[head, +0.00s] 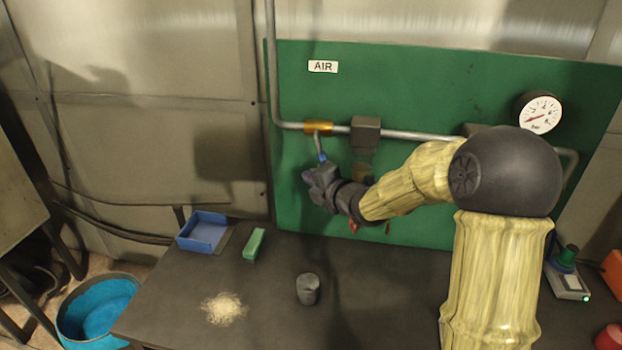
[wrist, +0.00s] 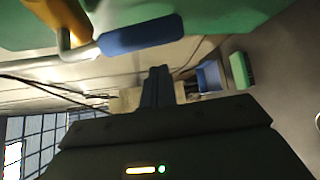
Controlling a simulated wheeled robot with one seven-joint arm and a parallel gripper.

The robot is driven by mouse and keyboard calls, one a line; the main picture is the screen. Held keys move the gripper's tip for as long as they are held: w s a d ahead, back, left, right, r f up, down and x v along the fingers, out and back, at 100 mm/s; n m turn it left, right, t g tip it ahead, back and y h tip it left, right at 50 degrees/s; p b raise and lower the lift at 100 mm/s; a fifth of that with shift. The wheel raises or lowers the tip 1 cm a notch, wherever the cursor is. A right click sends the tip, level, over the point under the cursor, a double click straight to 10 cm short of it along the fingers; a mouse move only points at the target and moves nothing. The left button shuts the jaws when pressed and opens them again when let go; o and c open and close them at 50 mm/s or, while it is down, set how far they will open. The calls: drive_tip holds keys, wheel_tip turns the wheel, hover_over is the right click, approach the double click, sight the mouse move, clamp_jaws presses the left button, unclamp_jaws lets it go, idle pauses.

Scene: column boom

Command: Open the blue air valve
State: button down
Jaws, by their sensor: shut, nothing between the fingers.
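The air valve has a brass body (head: 318,127) on the grey pipe, under the "AIR" label (head: 323,66). Its lever hangs down from the body, crosswise to the level pipe run, and ends in a blue grip (head: 321,157). In the wrist view the blue grip (wrist: 140,34) lies above my fingertips, with the brass body (wrist: 57,14) at upper left. My gripper (head: 309,176) is just below the grip in the head view. Its fingers (wrist: 157,72) are shut together and empty. A small gap shows between fingertips and grip in the wrist view.
A green panel (head: 420,80) backs the pipe, with a pressure gauge (head: 540,113) at right. A grey box (head: 365,133) sits on the pipe right of the valve.

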drive_tip(key=shift+w+d+r+p, duration=0.2)
drive_tip(key=shift+d+p, duration=0.1)
drive_tip(key=shift+d, duration=0.3)
drive_tip(key=shift+w+d+r+p, duration=0.1)
drive_tip(key=shift+d+r+p, duration=0.15)
drive_tip(key=shift+d, duration=0.35)
drive_tip(key=shift+d, duration=0.1)
